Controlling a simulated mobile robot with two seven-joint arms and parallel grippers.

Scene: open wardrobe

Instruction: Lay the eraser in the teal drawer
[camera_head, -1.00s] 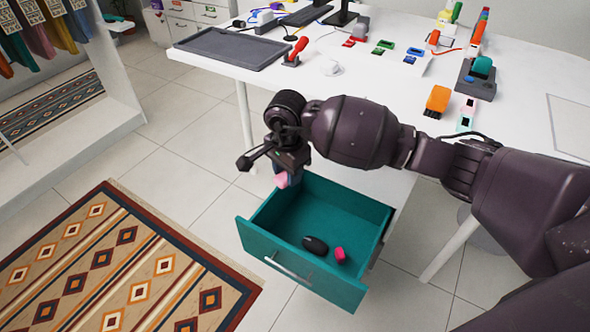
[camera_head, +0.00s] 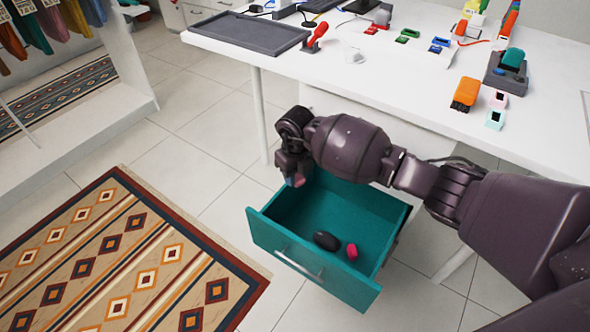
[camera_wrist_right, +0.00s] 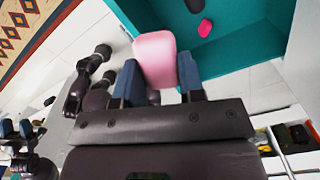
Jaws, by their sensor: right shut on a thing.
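The teal drawer (camera_head: 268,232) stands open below the white desk. My right gripper (camera_head: 296,178) is over the drawer's back left corner, pointing down. In the right wrist view my right gripper (camera_wrist_right: 158,85) is shut on a pink eraser (camera_wrist_right: 155,52), which sticks out past the blue fingertips; the drawer (camera_wrist_right: 245,50) lies beyond it. The eraser shows only as a small pink patch in the head view (camera_head: 298,182). Whether it is below the drawer's rim I cannot tell.
A black mouse (camera_head: 326,241) and a small red-pink block (camera_head: 352,252) lie in the drawer near its front; the rest of its floor is clear. The white desk (camera_head: 400,80) above holds a dark tray (camera_head: 248,32) and an orange brush (camera_head: 466,94). A patterned rug (camera_head: 120,262) lies at left.

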